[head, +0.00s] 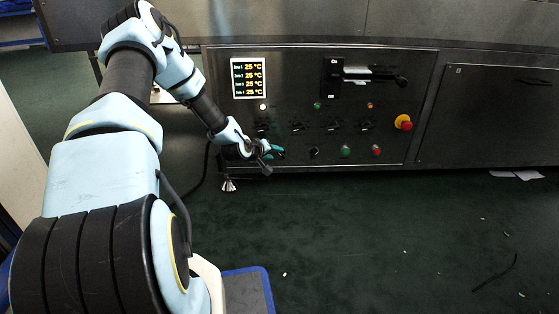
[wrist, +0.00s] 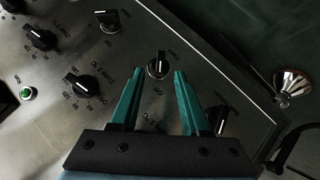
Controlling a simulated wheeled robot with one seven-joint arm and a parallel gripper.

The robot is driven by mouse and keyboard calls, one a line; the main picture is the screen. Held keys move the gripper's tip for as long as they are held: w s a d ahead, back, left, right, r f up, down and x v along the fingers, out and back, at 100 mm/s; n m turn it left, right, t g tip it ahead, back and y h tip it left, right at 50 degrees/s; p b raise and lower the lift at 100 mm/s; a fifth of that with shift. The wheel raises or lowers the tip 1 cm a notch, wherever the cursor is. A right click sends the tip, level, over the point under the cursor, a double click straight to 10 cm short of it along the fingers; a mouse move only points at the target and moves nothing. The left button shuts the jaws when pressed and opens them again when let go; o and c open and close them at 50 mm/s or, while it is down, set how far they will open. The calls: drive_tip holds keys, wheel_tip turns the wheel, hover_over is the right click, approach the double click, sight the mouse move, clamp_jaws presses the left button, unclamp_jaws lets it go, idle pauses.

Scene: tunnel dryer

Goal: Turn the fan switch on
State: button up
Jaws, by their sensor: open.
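My gripper (head: 274,152) is at the lower left of the control panel (head: 300,90), its teal fingers parted. In the wrist view, a small black rotary switch (wrist: 158,65) with a white pointer line lies just ahead of the gap between the open fingertips (wrist: 158,73). The labels around it are too small to read surely, so I cannot tell that it is the fan switch. The fingers appear on either side of it, apart from it. In the head view my gripper hides this spot. Another black switch (head: 314,152) is to the right in the head view.
Several black knobs (head: 332,125) sit in a row above. A green button (head: 345,150), a red button (head: 376,149) and a yellow-red emergency stop (head: 403,122) are further right. A metal foot (head: 228,185) stands below the panel. The floor in front is mostly clear.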

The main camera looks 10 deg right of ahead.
sight(280, 154)
drive_tip(key=b+x, duration=0.2)
drive_tip(key=x, duration=0.3)
clamp_jaws()
idle(0.3)
